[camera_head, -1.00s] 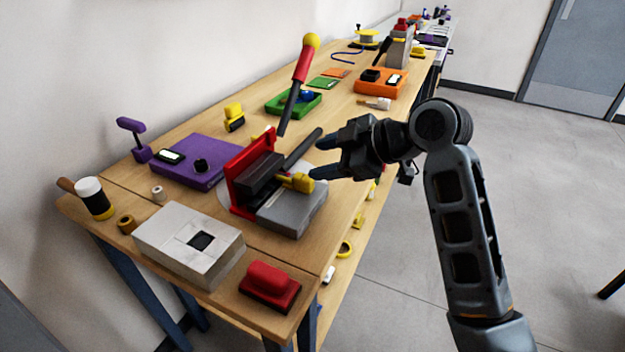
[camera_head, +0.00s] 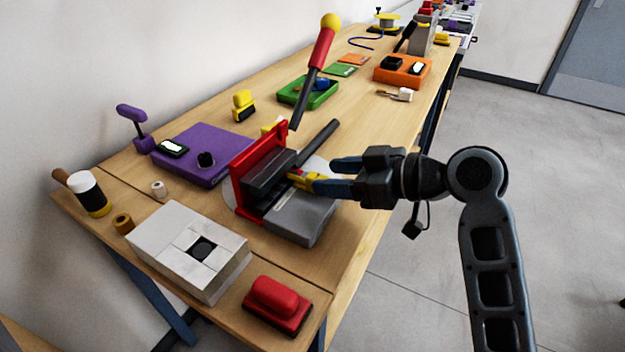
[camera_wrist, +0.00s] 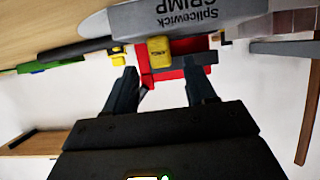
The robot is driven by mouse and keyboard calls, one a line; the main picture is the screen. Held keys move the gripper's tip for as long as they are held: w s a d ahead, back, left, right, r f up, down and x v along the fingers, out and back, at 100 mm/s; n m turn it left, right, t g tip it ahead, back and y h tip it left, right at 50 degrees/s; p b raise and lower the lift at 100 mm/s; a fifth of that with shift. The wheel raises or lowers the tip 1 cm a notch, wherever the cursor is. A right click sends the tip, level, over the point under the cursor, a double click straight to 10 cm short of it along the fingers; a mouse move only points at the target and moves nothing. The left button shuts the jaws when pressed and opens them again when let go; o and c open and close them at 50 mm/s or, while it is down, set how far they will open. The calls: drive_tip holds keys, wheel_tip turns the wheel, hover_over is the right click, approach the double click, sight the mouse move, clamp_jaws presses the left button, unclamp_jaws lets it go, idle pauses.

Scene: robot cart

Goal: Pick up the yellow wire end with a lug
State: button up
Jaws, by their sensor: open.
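The yellow wire end (camera_head: 308,181) sticks out of the front of the red-and-grey crimp press (camera_head: 300,219), in its jaw area. Its lug is not clearly visible. In the wrist view, a yellow block with a small label (camera_wrist: 160,52) hangs just ahead of my fingers, in front of the red part of the press. My gripper (camera_head: 332,176) is open at the right of the press, its fingertips close to the yellow end. In the wrist view my gripper (camera_wrist: 161,78) has the yellow block lined up between its spread fingers, slightly beyond the tips. I cannot tell whether they touch.
The press's red lever with a yellow knob (camera_head: 330,22) rises behind. A purple fixture (camera_head: 190,152) lies left, a grey-white box (camera_head: 188,250) and red block (camera_head: 275,303) in front. A green tray (camera_head: 308,92) is farther back. Open floor lies right of the bench.

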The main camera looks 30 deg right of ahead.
sight(311, 174)
drive_tip(key=shift+p+x, duration=0.4)
drive_tip(key=shift+x, duration=2.3)
drive_tip(key=shift+s+a, duration=0.1)
clamp_jaws()
